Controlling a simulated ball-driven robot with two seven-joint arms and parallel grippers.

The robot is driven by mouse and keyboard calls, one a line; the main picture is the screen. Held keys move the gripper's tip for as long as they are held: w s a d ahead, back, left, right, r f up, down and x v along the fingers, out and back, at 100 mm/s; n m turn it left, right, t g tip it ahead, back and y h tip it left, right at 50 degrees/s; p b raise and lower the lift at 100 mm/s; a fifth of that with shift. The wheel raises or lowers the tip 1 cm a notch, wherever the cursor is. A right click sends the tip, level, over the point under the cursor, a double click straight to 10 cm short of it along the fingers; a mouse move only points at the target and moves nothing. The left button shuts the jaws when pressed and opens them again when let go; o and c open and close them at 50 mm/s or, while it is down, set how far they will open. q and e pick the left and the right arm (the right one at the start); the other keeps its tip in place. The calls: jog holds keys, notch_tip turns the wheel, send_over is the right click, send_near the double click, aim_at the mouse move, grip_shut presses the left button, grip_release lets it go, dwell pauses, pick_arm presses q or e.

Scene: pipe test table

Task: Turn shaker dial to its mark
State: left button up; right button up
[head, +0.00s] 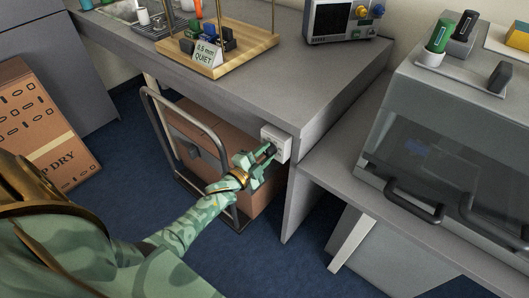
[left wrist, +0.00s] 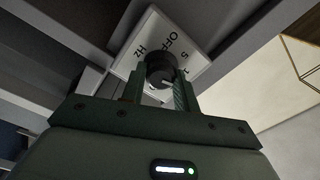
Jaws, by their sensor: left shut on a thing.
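The shaker dial (left wrist: 157,68) is a dark round knob on a white control plate with markings that include OFF, 5 and Hz. In the head view this white control box (head: 276,143) is fixed at the front corner of the grey bench, below its top. My left gripper (head: 268,153) reaches it from the front left. In the left wrist view the fingers of my left gripper (left wrist: 160,88) are shut on the dial, one on each side. A pale line shows on the knob's face; which mark it points to is unclear. My right gripper is not in view.
A hand truck (head: 190,150) with a brown box (head: 262,200) stands under the bench beside my left arm. A wooden stand (head: 216,62) with a "0.5 mm QUIET" card is on the bench top. A grey hooded unit (head: 440,140) stands at the right.

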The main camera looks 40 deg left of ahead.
pick_arm(q)
jog(key=n+p, duration=0.1)
jog(key=n, duration=0.4)
jog(key=shift+a, duration=0.1)
jog(key=n+p, duration=0.1)
jog(key=n, duration=0.8)
jog(key=shift+s+p, duration=0.1)
jog(key=shift+p, duration=0.3)
jog(key=n, duration=0.5)
jog(key=shift+f, duration=0.15)
jog(key=shift+n, duration=0.3)
jog(key=o, duration=0.9)
jog(key=shift+o, duration=0.3)
